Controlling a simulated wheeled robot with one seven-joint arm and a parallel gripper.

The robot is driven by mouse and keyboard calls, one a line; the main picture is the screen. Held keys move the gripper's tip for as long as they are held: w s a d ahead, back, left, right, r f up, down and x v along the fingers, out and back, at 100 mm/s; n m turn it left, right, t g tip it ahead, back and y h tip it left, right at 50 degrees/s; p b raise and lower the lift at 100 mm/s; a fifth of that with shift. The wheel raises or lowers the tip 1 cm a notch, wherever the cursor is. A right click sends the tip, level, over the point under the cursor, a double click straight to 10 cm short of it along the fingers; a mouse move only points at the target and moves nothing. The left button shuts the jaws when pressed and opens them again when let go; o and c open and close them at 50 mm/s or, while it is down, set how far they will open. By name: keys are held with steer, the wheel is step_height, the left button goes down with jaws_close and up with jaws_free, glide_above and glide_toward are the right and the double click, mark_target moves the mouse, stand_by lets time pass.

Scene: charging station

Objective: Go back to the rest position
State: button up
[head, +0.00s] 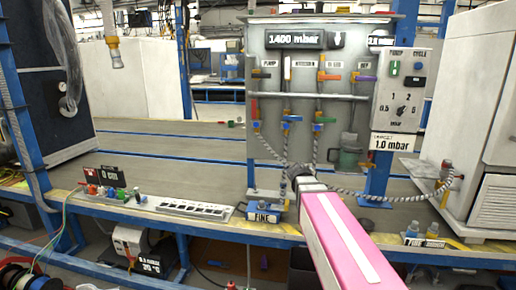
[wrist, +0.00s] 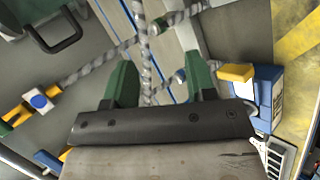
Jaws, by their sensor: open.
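My gripper (head: 300,172) is at the end of my pink arm, low in front of the grey valve panel (head: 350,115) in the head view. Nothing is gripped.
Braided hoses (head: 350,192) run from the panel's foot to the right-hand cabinet (head: 482,120). A blue block with a yellow lever (wrist: 237,72) is right of the fingers in the wrist view. A white slotted strip (head: 194,209) lies on the bench. The bench's left middle (head: 160,165) is clear.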

steer(key=s+a+f+m+g+y, duration=0.2)
steer(key=s+f+m+g+y, duration=0.1)
steer(key=s+f, duration=0.7)
steer(key=s+a+f+m+g+y, duration=0.2)
steer(key=s+f+m+g, duration=0.3)
steer(key=s+f, duration=0.5)
steer(key=shift+s+a+m+y, duration=0.25)
steer(key=shift+s+m+y, duration=0.25)
steer(key=shift+m, duration=0.7)
